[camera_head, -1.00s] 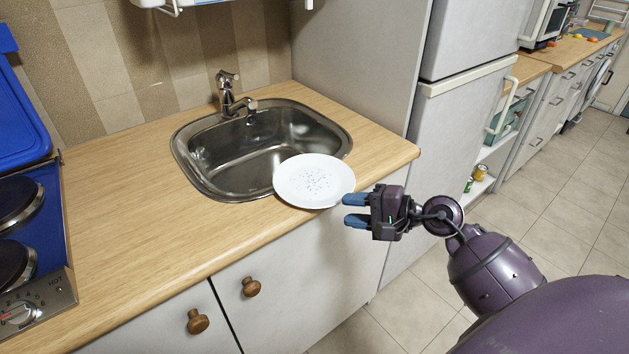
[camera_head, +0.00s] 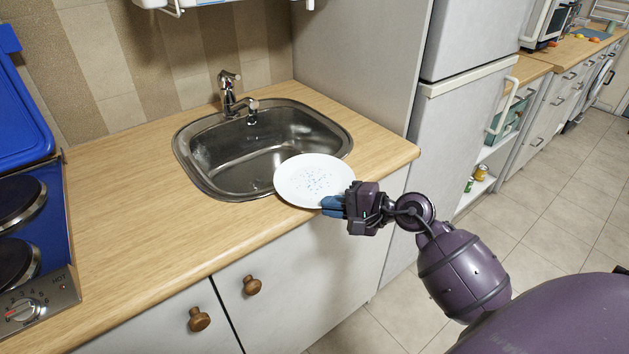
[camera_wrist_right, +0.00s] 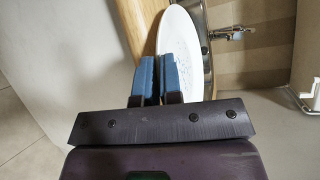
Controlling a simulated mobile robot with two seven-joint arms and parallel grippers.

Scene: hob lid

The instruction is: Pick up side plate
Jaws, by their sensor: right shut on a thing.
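The side plate (camera_head: 312,180) is white with small dark specks. It lies at the front edge of the worktop, partly over the sink's near right rim. My right gripper (camera_head: 334,206) is at the plate's near right edge, its blue fingers shut on the rim. In the right wrist view, the two blue fingers (camera_wrist_right: 159,80) are close together with the plate (camera_wrist_right: 180,52) at their tips. The fingers hide the part of the rim they hold. My left gripper is not in view.
A steel sink (camera_head: 225,168) with a tap (camera_head: 233,98) is set in the wooden worktop (camera_head: 150,230). A blue hob (camera_head: 50,235) with its raised lid (camera_head: 22,110) stands at the left. A tall fridge (camera_head: 460,120) stands to the right. The worktop left of the sink is clear.

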